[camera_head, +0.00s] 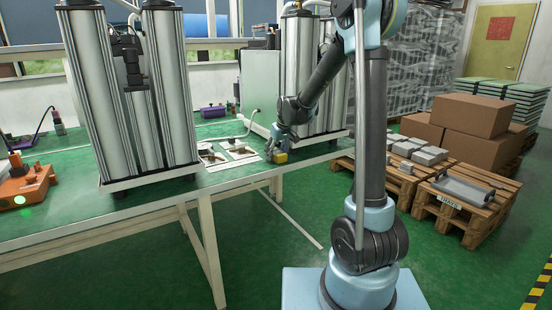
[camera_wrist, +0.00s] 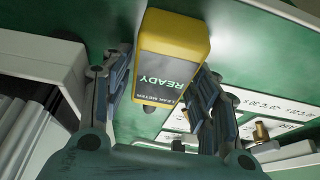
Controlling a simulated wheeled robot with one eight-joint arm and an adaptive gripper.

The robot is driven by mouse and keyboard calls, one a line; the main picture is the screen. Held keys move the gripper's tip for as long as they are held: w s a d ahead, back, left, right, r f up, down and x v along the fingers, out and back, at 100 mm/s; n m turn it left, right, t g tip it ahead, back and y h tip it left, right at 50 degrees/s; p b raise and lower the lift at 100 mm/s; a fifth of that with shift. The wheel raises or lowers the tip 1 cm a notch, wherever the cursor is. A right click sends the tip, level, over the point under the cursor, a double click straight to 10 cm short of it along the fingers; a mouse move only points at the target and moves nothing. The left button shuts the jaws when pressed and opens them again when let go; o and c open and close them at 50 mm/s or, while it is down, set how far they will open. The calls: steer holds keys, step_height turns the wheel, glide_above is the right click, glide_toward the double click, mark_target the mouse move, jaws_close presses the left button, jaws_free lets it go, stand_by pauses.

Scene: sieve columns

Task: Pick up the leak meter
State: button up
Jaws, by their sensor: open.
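The leak meter (camera_wrist: 178,32) is a yellow box with a dark face reading "READY" and "LEAK METER", upside down in the wrist view. In the head view it is a small yellow block (camera_head: 281,158) near the front edge of the green bench (camera_head: 240,174). My gripper (camera_wrist: 163,72) is open, with one finger on each side of the meter's lower part. A gap shows on the left; the right finger looks very close, and I cannot tell if it touches. In the head view my gripper (camera_head: 274,148) is at the meter.
White cards with small fittings (camera_head: 228,152) lie left of my gripper. Tall metal columns (camera_head: 130,95) stand on the bench at left, and more columns (camera_head: 303,65) stand behind my arm. An orange device (camera_head: 25,183) sits at far left. Loaded pallets (camera_head: 450,205) stand at right.

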steer(key=shift+f, duration=0.15)
stand_by(0.3)
steer(key=c, duration=1)
steer(key=shift+o, duration=0.2)
